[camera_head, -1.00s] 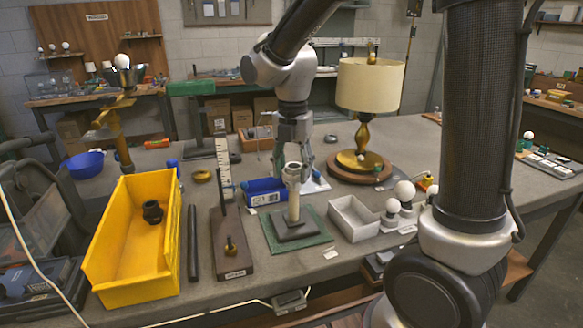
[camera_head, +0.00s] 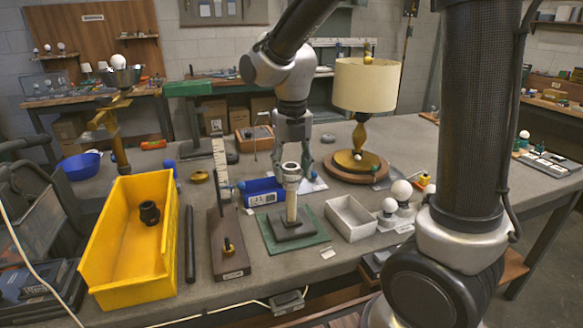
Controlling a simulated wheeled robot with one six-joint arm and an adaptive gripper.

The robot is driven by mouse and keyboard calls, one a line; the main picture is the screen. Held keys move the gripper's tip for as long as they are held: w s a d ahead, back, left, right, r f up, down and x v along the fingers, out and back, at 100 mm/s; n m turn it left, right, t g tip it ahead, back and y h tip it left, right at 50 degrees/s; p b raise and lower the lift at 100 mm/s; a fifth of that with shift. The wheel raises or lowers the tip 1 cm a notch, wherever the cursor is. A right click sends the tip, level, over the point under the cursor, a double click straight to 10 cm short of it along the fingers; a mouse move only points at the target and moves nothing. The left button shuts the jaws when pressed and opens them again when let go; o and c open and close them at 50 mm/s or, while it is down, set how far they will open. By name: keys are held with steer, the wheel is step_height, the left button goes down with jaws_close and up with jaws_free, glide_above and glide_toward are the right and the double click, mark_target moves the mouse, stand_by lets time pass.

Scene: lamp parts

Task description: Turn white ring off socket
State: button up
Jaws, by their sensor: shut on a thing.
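The socket with the white ring (camera_head: 291,170) stands upright on a pale post (camera_head: 291,207) with a dark square base. The base rests on a green mat (camera_head: 314,239) near the middle of the table. My gripper (camera_head: 292,168) points down just behind and around the socket top, its fingers on either side of the ring. It is shut on the white ring. The exact finger contact is partly hidden and small in this view.
A yellow bin (camera_head: 105,262) holding a dark fitting (camera_head: 149,212) stands at the left, beside a black rod (camera_head: 190,244). An upright ruler on a wooden base (camera_head: 229,258) stands left of the mat. A grey open tray (camera_head: 352,236), bulbs (camera_head: 389,206) and a lamp (camera_head: 364,85) are to the right.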

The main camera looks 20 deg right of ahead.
steer(key=n, duration=0.3)
steer(key=shift+d, duration=0.1)
steer(key=o, duration=1)
steer(key=m, duration=0.4)
steer(key=shift+a+m, duration=0.2)
steer(key=shift+m, duration=0.1)
steer(key=m, duration=0.5)
steer(key=shift+w+a, duration=0.1)
steer(key=shift+a, duration=0.05)
steer(key=m, duration=0.5)
steer(key=shift+w+a, duration=0.15)
steer(key=m, duration=0.6)
steer(key=shift+w, duration=0.2)
